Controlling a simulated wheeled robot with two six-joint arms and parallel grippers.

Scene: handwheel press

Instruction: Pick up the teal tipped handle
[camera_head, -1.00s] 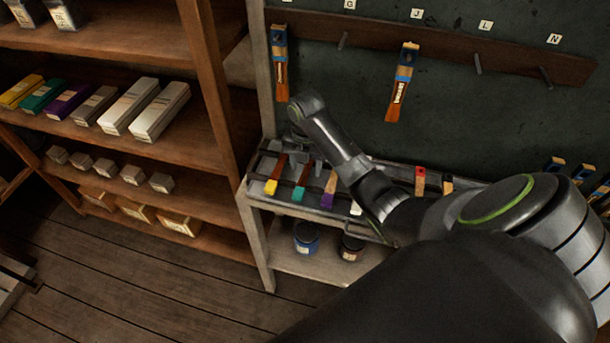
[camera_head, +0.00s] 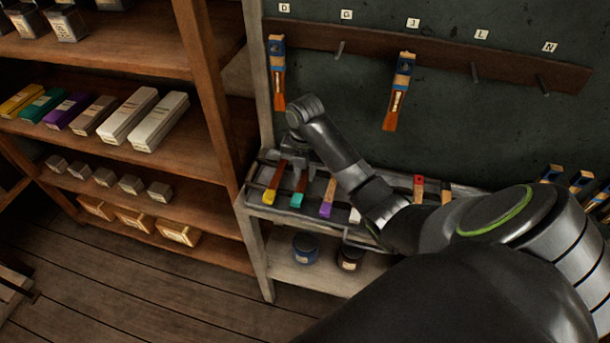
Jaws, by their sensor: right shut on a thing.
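The teal tipped handle (camera_head: 297,199) is a reddish-brown stick with a teal end. It is at the rack tray, between a yellow tipped handle (camera_head: 269,196) and a purple tipped one (camera_head: 326,210). My right gripper (camera_head: 298,166) reaches down over its upper part and is shut on it. The fingers are small and dark, partly lost against the tray. I cannot tell whether the handle is clear of the tray. My left gripper is not in view.
The tray (camera_head: 254,209) also holds red and tan tipped handles to the right. Brushes (camera_head: 398,95) hang from the peg rail (camera_head: 375,47) behind. Two jars (camera_head: 306,247) stand on the lower shelf. A wooden shelf unit (camera_head: 205,90) with boxes is at left.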

